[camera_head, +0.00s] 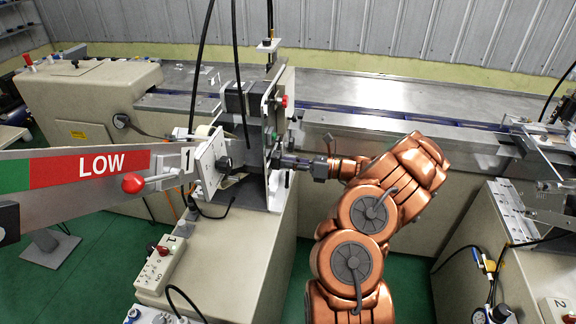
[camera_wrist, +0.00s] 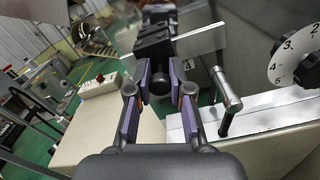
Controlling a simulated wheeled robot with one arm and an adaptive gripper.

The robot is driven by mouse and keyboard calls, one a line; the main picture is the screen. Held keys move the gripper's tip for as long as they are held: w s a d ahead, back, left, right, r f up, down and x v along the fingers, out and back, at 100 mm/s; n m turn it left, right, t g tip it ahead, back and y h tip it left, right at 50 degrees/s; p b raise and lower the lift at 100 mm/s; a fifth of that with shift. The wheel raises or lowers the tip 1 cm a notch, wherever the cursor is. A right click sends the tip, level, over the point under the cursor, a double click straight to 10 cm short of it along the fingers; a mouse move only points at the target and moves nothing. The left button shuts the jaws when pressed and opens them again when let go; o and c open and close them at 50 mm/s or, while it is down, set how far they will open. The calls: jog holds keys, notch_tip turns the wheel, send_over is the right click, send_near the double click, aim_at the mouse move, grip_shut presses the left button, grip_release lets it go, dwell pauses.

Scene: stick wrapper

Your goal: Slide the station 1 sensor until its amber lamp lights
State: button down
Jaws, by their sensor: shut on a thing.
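The station 1 unit (camera_head: 245,105) stands left of centre in the head view, beside a white plate marked 1 (camera_head: 187,159). My gripper (camera_head: 287,162) reaches in from the right at the unit's side. In the wrist view my gripper's purple-padded fingers (camera_wrist: 160,80) are shut on a dark block, which appears to be the station 1 sensor (camera_wrist: 156,44). The block extends upward beyond the fingertips. In the head view the fingers' contact is small and partly hidden by the unit. I cannot make out a lit amber lamp in either view.
A metal lever (camera_wrist: 229,100) stands close right of the fingers, near a numbered dial (camera_wrist: 297,60). A switch box (camera_head: 160,265) sits on the cabinet. Green floor lies open right of my arm.

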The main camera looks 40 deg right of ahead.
jog(key=c, duration=1)
grip_release()
jog(key=v, duration=1.2)
jog(key=shift+s, duration=0.1)
